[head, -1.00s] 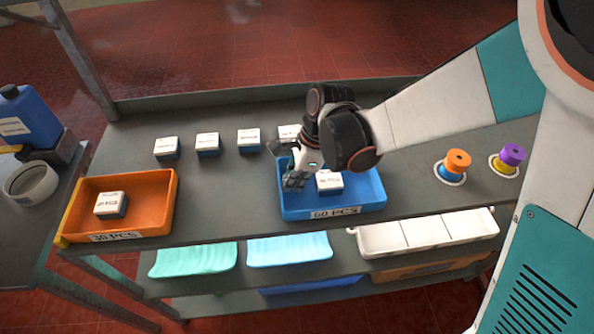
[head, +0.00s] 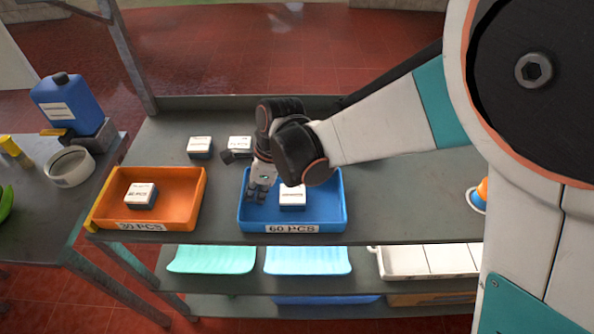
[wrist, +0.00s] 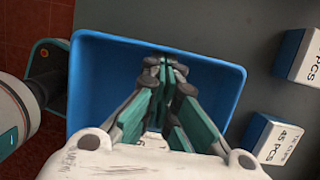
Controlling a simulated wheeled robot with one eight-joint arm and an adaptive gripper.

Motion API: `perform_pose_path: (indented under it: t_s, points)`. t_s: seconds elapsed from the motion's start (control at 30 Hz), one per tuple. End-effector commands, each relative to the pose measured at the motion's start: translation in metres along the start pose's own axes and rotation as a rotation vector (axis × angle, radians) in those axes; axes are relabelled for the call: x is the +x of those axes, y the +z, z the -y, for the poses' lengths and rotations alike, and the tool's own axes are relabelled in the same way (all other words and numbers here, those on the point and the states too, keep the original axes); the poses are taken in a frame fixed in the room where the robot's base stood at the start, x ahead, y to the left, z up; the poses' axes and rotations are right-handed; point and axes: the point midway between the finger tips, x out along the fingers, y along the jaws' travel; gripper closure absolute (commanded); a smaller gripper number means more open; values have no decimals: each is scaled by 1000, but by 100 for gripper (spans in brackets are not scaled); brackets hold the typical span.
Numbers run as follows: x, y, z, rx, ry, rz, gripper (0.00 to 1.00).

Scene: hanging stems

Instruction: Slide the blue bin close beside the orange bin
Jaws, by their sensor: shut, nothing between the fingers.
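The blue bin (head: 318,228), labelled 60 PCS, stands on the upper shelf to the right of the orange bin (head: 165,222), labelled 30 PCS. A narrow strip of bare shelf separates them. My gripper (head: 262,196) is shut and empty, reaching down inside the blue bin near its left wall. In the wrist view its closed fingers (wrist: 165,66) are close to one wall of the blue bin (wrist: 92,75); I cannot tell if they touch it.
Another box (head: 140,196) lies in the orange bin. Boxes (head: 200,147) stand behind the bins; the wrist view shows two nearby (wrist: 275,138). An orange-topped spool (head: 482,190) is at right.

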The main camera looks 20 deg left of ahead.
Motion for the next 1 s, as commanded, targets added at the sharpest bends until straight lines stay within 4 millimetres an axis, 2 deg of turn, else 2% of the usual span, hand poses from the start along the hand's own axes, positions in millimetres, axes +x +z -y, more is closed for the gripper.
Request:
perform_pose_path:
  t_s: [0.03,0.2,0.3,0.4,0.83,1.0]
  points:
    - [5,16,0,-6,1,0,100]
    - [19,63,0,-5,1,-1,100]
    - [25,82,0,-4,0,0,100]
    - [28,93,0,-1,0,0,100]
    - [29,97,0,0,0,0,100]
    - [14,93,5,3,-1,0,100]
